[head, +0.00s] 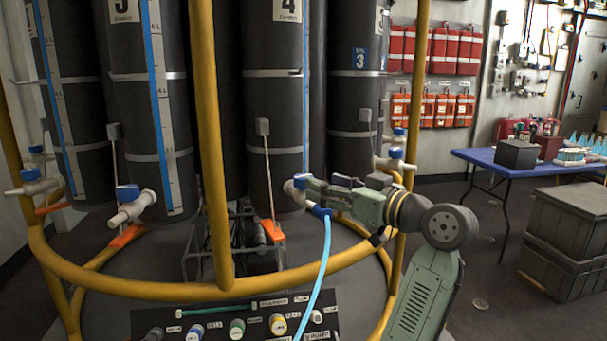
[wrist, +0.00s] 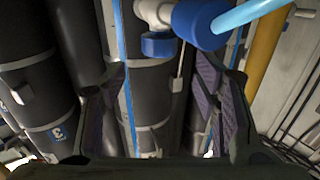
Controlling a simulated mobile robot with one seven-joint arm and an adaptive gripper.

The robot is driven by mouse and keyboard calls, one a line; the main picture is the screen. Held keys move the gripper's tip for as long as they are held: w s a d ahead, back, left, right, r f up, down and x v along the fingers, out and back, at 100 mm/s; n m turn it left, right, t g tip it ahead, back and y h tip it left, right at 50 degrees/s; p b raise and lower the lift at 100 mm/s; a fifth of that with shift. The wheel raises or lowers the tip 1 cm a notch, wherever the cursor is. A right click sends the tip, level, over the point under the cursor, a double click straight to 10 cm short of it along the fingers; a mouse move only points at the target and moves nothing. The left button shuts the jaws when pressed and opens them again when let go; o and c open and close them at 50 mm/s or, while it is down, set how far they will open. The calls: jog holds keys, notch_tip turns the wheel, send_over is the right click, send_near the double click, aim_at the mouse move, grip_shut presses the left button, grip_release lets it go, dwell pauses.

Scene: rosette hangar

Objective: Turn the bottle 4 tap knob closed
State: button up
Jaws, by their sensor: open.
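Bottle 4 (head: 286,90) is a dark upright cylinder with a white "4" label and a blue scale strip. Its white tap (head: 291,187) sits low at its front, partly hidden by my gripper. The blue tap knob (wrist: 158,46) shows in the wrist view, just beyond my fingertips and roughly between them. A blue collar (wrist: 203,20) joins the tap to a light blue hose (head: 325,256), which hangs down in the head view. My gripper (head: 312,187) is open and empty, close to the tap from the right. I cannot tell whether it touches the knob.
Yellow rails (head: 212,140) ring the bottles, with one upright left of the tap. Neighbouring taps (head: 132,208) stick out at the left. A panel of coloured knobs (head: 237,328) lies below. A blue table (head: 520,160) and grey crates (head: 570,222) stand at the right.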

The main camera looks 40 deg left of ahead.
aim_at(304, 176)
jog(key=a, duration=0.2)
jog(key=a+p, duration=0.1)
jog(key=a, duration=0.2)
jog(key=w+a, duration=0.1)
jog(key=a, duration=0.1)
jog(key=shift+a+p, duration=0.3)
jog(key=shift+a, duration=0.05)
jog(key=shift+c, duration=0.2)
jog(key=c, duration=1.1)
jog(key=shift+f+m+t+b, duration=0.15)
jog(key=shift+m+t+b, duration=0.15)
jog(key=shift+m+t, duration=0.3)
jog(key=shift+c, duration=0.2)
jog(key=shift+t, duration=0.4)
jog(key=o, duration=1.2)
jog(key=shift+d, duration=0.1)
